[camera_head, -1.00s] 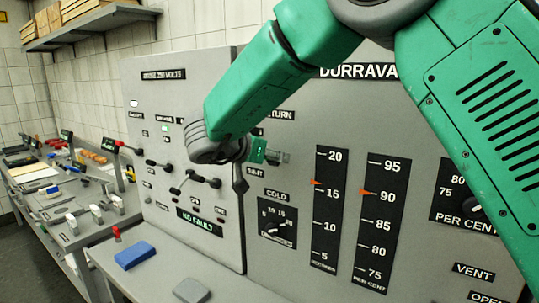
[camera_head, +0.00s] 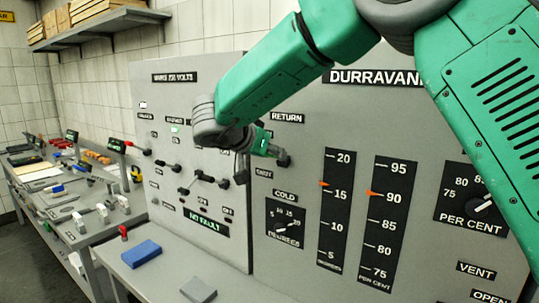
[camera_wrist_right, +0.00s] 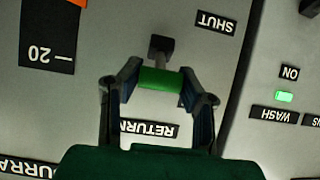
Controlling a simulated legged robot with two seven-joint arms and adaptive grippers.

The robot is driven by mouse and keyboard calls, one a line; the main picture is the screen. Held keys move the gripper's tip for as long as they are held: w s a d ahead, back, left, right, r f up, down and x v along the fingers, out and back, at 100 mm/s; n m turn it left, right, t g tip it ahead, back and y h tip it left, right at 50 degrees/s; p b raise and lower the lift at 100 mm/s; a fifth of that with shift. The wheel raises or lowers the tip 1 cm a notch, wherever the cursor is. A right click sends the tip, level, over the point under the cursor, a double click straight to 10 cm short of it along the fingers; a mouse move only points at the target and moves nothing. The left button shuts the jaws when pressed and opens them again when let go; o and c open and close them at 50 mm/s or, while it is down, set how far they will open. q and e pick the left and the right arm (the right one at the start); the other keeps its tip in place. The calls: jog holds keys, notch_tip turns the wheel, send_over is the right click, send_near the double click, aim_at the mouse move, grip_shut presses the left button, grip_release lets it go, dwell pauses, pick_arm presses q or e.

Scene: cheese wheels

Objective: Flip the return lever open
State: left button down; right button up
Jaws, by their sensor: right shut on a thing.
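The return lever has a green grip (camera_wrist_right: 160,80) on a dark stem and mount (camera_wrist_right: 159,46) on the grey panel. In the wrist view, which is upside down, the grip lies between the mount and the RETURN label (camera_wrist_right: 149,128). My right gripper (camera_wrist_right: 160,88) is shut on this grip, one finger at each end. In the head view my right gripper (camera_head: 262,139) is at the panel below the RETURN label (camera_head: 287,118), and the lever mount (camera_head: 283,158) shows beside it. The SHUT label (camera_wrist_right: 212,22) is on the mount's far side from RETURN. My left gripper is not in view.
Several dark knobs stand on the left panel (camera_head: 165,110). A COLD dial (camera_head: 284,221) and tall scales (camera_head: 336,210) are below and right of the lever. A blue block (camera_head: 141,254) and a grey block (camera_head: 198,289) lie on the ledge. A cluttered bench (camera_head: 85,236) is left.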

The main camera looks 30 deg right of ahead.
jog(key=shift+d, duration=0.1)
jog(key=o, duration=1.1)
jog(key=shift+w, duration=0.1)
jog(key=shift+o, duration=0.3)
jog(key=shift+w+d+f, duration=0.15)
jog(key=shift+w+f, duration=0.05)
jog(key=shift+w, duration=0.05)
jog(key=shift+s+r, duration=0.25)
jog(key=v, duration=1.1)
jog(key=shift+w+a, duration=0.2)
jog(key=shift+a, duration=0.3)
jog(key=shift+d+f, duration=0.1)
jog(key=shift+d, duration=0.05)
